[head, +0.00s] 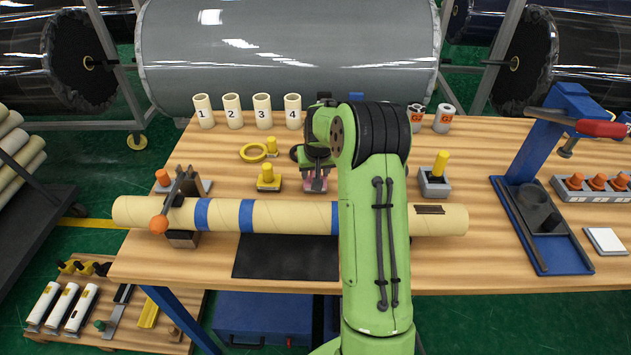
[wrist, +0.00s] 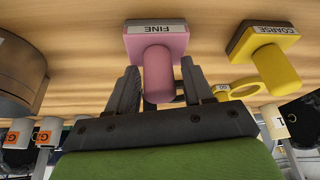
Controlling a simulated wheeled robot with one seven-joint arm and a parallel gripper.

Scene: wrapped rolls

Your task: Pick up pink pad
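The pink pad (wrist: 155,42), labelled FINE, stands on the wooden table with its round pink handle (wrist: 158,72) pointing towards my wrist camera. My gripper (wrist: 160,80) has one finger on each side of the handle, with small gaps showing between fingers and handle, so it looks open. In the head view the pink pad (head: 314,185) is small and partly hidden under my gripper (head: 317,168), just behind the long cream roll.
A yellow pad (wrist: 262,45) labelled COARSE stands beside the pink one. A yellow ring (head: 252,152) and numbered cream tubes (head: 233,110) are farther back. The long roll (head: 275,217) lies in front; a blue press (head: 545,215) stands at right.

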